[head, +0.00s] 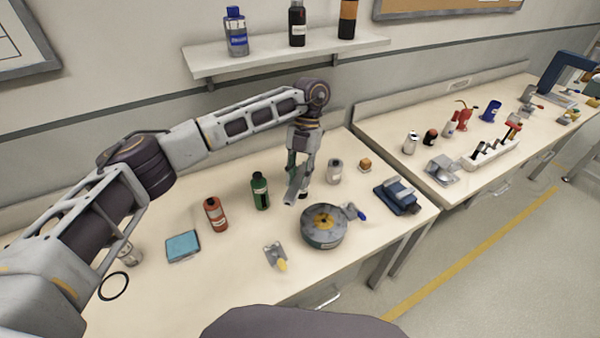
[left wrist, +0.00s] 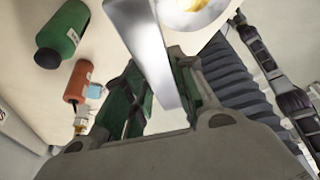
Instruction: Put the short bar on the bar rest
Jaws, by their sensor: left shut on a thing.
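My left gripper (head: 302,172) is shut on a short silver bar (head: 295,189) and holds it above the bench, just behind the round grey turntable. In the left wrist view the bar (left wrist: 147,48) runs between the green pads of the fingers (left wrist: 158,90), tilted in the picture. My right gripper is not in view.
The round turntable (head: 322,238) stands right of a green bottle (head: 260,190) and a red bottle (head: 215,214). A white jar (head: 335,171) is close behind the gripper. A blue vise (head: 397,197) stands at the right. A light blue pad (head: 183,246) lies at left.

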